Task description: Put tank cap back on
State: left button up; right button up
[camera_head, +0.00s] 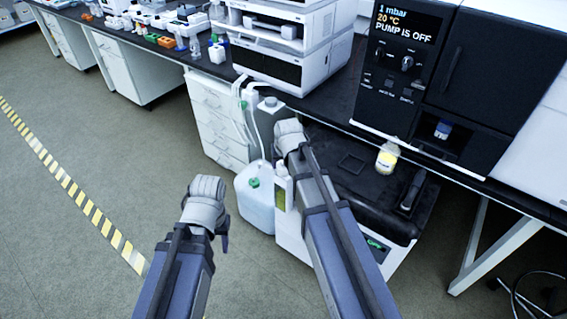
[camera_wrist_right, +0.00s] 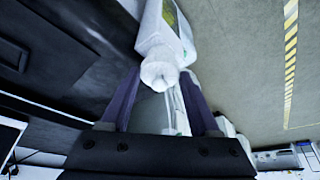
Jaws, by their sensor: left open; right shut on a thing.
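A whitish tank (camera_head: 256,208) with a green cap (camera_head: 254,182) stands on the floor beside the pump cabinet. My right gripper (camera_wrist_right: 159,74) is shut on the narrow end of a white bottle (camera_wrist_right: 166,28) with a yellowish label; the bottle (camera_head: 282,190) shows in the head view just right of the green-capped tank. My right arm hides the right fingertips in the head view. My left gripper (camera_head: 223,238) is open and empty, left of the tank, its fingers partly hidden.
The black pump unit (camera_head: 420,80) and white instrument stack (camera_head: 280,45) stand on the bench. The floor (camera_head: 110,130) at left is clear.

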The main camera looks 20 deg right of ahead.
dwell(0.8)
jog(key=o, duration=1.4)
jog(key=shift+f, duration=0.1)
jog(key=shift+o, duration=0.3)
jog(key=shift+r+p, duration=3.55)
jog(key=shift+r, duration=0.05)
jog(key=shift+f, duration=0.1)
grip_shut()
